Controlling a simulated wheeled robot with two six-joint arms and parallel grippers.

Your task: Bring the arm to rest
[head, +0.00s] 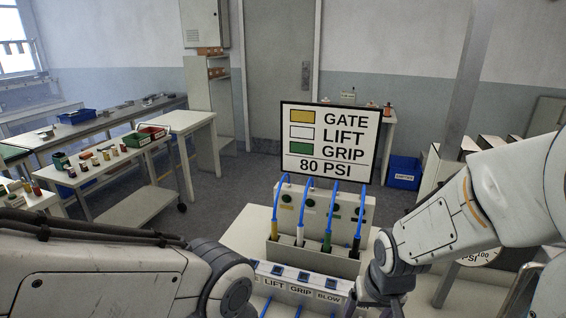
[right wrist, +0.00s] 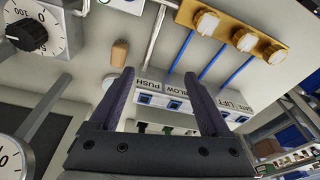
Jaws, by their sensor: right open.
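My right gripper (right wrist: 158,78) is open in the right wrist view, with nothing between its two dark fingers. Its fingertips point toward the labelled port block (right wrist: 165,101), whose lettering shows upside down. In the head view my right arm comes in from the right and its wrist hangs over the right end of that block (head: 300,287); its fingers are hard to make out there. My left arm comes in from the left, its wrist joint beside the block's left end; its fingers do not show. Blue tubes with yellow, white, green and black ends stand in a grey holder (head: 312,257).
A sign (head: 328,143) reading GATE, LIFT, GRIP and 80 PSI stands behind the holder. The right wrist view shows a dial with a black knob (right wrist: 28,33), a brown cylinder (right wrist: 120,52) and a brass manifold (right wrist: 228,30). A gauge (head: 478,256) sits under my right arm.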

